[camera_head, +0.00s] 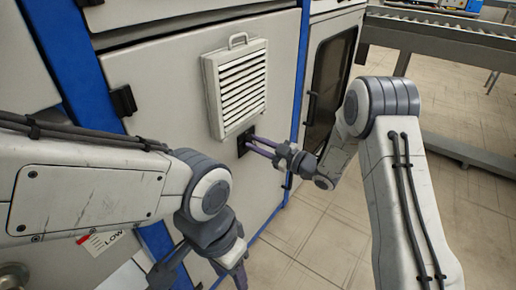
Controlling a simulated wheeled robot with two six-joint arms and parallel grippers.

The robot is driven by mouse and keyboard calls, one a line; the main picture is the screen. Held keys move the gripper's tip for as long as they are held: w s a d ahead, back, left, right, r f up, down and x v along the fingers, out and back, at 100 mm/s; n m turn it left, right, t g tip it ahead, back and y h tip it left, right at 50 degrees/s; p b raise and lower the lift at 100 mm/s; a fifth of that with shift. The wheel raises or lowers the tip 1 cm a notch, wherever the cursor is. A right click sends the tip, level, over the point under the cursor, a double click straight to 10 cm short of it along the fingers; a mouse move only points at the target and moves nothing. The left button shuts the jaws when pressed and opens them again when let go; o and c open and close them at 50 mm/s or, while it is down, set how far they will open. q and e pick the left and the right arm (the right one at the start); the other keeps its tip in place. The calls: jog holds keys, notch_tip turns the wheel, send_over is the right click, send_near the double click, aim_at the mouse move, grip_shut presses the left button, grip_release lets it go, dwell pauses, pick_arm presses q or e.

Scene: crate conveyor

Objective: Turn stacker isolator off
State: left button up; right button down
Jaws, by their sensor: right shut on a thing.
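The stacker isolator (241,146) shows as a small black plate on the pale cabinet panel, just below a louvred vent. My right gripper (251,140) reaches it from the right, its fingertips at the plate. It is shut on the isolator's handle, which the fingers mostly hide, so I cannot tell its turned position. My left gripper (204,274) hangs low in front of the cabinet, pointing down, with its fingers spread and nothing seen between them.
The louvred vent (238,86) with a top handle stands out from the cabinet panel (175,80). Blue posts frame the panel. A dark-windowed door (331,88) is to the right. A roller conveyor (445,35) runs at the back right. Tiled floor is open at lower right.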

jog(key=shift+s+a+f+n+b, duration=0.15)
jog(key=shift+f+n+b, duration=0.15)
jog(key=shift+n+b, duration=2.05)
jog(key=shift+s+a+f+n+b, duration=0.15)
jog(key=shift+f+n+b, duration=0.2)
jog(key=shift+n+b, duration=2)
jog(key=shift+s+f+n+b, duration=0.15)
jog(key=shift+f+n+b, duration=0.15)
jog(key=shift+n+b, duration=2)
jog(key=shift+m+b, duration=0.5)
jog(key=c, duration=0.7)
grip_release()
jog(key=shift+c, duration=0.2)
jog(key=p+v, duration=0.2)
jog(key=v, duration=0.8)
jog(key=shift+s+d, duration=0.15)
jog(key=shift+d, duration=0.05)
jog(key=shift+a, duration=0.1)
